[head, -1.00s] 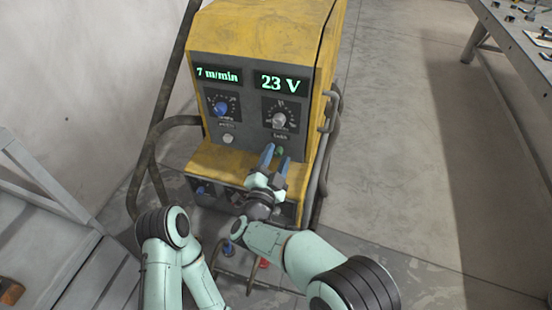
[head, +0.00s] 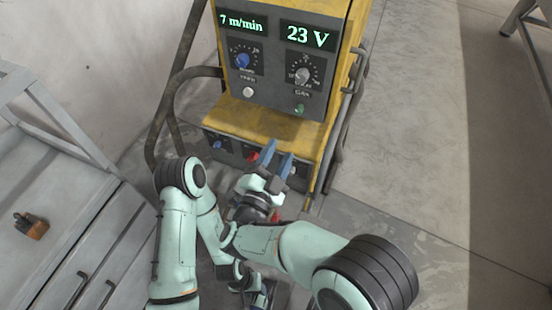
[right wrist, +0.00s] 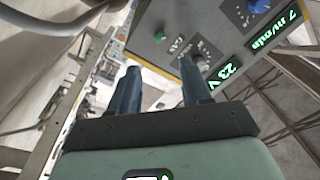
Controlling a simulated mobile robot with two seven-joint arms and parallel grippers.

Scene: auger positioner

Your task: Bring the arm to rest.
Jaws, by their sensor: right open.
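My right gripper (head: 277,157) is open and empty. In the head view it is in front of the lower part of the yellow welding machine (head: 278,118), below the control panel. In the right wrist view the two blue fingers of the right gripper (right wrist: 160,88) stand apart with nothing between them. The machine's panel (right wrist: 185,35) is beyond them at the upper right. What looks like my left gripper (head: 258,294) is low at the bottom of the head view, partly hidden, and its jaws are unclear.
The displays read 7 m/min (head: 241,22) and 23 V (head: 307,36). Below them are a blue knob (head: 242,61), a grey knob (head: 302,76), a white button (head: 248,92) and a green button (head: 299,108). A grey drawer cabinet (head: 65,215) stands left. Open floor (head: 420,130) lies right.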

